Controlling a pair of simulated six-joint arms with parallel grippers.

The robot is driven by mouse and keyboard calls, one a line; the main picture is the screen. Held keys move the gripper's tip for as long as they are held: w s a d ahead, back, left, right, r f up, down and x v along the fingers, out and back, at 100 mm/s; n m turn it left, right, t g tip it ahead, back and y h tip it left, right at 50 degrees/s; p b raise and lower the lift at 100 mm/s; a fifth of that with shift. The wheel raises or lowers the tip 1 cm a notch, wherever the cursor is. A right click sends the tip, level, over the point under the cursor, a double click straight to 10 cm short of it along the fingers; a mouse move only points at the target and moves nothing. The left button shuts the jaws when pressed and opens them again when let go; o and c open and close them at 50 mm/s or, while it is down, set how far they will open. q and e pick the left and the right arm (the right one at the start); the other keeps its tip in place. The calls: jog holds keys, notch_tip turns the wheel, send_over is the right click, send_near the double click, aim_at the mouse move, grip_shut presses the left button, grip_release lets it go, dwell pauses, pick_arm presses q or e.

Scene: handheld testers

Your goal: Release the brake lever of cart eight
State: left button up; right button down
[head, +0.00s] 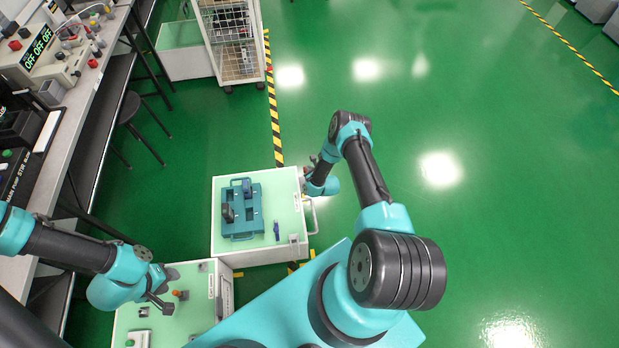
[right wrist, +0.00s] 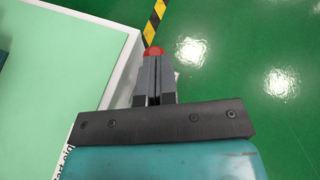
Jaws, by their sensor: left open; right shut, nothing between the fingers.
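Cart eight (head: 225,240) is a white cart with a mint top, left of my right arm in the head view. Its top (right wrist: 55,80) and part of its label (right wrist: 66,160) show in the right wrist view. A red knob (right wrist: 154,51), apparently the brake lever's end, is just beyond my right fingertips at the cart's edge; I cannot tell whether they touch. My right gripper (right wrist: 153,66) is shut and empty; in the head view it (head: 305,184) is beside the cart's right edge. My left gripper (head: 164,297) is open above the nearer cart (head: 222,300).
A teal tray (head: 241,228) with dark devices and a blue item (head: 276,229) lie on cart eight. A metal handle (head: 314,215) sticks out on its right. A workbench (head: 75,120) and stool (head: 130,108) stand left. The green floor (head: 480,120) at right is clear.

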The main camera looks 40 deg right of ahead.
jog(key=shift+w+d+f, duration=0.1)
jog(key=shift+w+d, duration=0.35)
jog(key=shift+w, duration=0.45)
jog(key=shift+w+d+f, duration=0.1)
jog(key=shift+w+d, duration=0.3)
jog(key=shift+w, duration=0.55)
jog(key=shift+r, duration=0.1)
jog(key=s+d+r, duration=0.2)
jog(key=s+r, duration=0.5)
jog(key=r, duration=0.3)
jog(key=shift+s+r, duration=0.25)
jog(key=shift+r, duration=0.05)
